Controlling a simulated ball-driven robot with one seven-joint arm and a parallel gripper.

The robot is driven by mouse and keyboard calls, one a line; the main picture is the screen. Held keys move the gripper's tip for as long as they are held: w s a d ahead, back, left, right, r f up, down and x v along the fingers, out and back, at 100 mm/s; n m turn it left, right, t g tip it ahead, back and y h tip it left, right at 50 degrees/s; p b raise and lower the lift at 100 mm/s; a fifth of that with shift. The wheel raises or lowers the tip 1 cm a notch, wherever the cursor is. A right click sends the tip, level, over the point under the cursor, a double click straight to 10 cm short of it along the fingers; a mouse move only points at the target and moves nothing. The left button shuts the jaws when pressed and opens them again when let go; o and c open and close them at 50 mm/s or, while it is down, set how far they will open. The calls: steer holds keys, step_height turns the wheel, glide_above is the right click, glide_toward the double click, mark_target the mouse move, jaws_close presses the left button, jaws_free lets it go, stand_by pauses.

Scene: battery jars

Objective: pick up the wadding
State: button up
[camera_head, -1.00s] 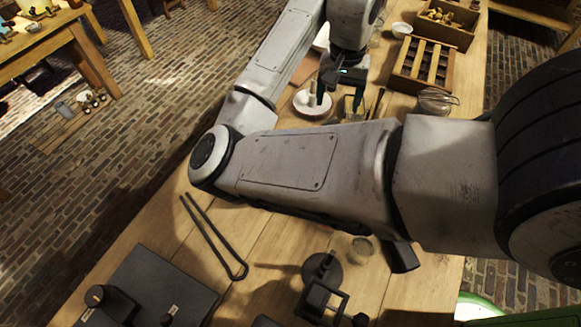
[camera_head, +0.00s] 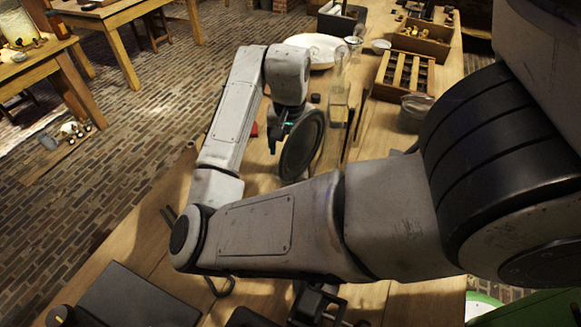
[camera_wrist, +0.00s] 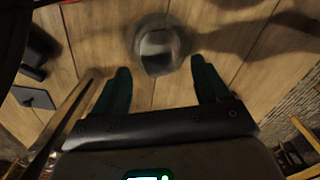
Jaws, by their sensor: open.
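I cannot make out the wadding in either current view. My gripper (camera_head: 279,137) is low over the wooden table in the head view, beside a dark round disc (camera_head: 303,147) that stands on edge. In the wrist view the two dark green fingers of my gripper (camera_wrist: 160,66) are spread wide, with nothing held between them. A round, clear glass vessel (camera_wrist: 158,48) stands on the table beyond the fingertips; its contents are too blurred to tell.
A tall glass piece (camera_head: 339,100) stands right of the disc. A dark case (camera_head: 135,297) lies at the front left. The wrist view shows a slanting rod (camera_wrist: 68,112) close by on the left.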

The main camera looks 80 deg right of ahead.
steer(key=shift+s+a+f+b, duration=0.1)
steer(key=shift+f+b, duration=0.15)
steer(key=shift+f, duration=1.1)
steer(key=shift+s+a+f+b, duration=0.1)
steer(key=shift+f+b, duration=0.1)
steer(key=shift+f, duration=1.15)
steer(key=shift+c, duration=0.3)
steer(key=c, duration=1)
steer(key=shift+o, duration=0.2)
steer(key=shift+r, duration=0.1)
step_height(320, 180, up, 10)
steer(key=shift+f+p, duration=0.1)
steer(key=shift+p, duration=1.1)
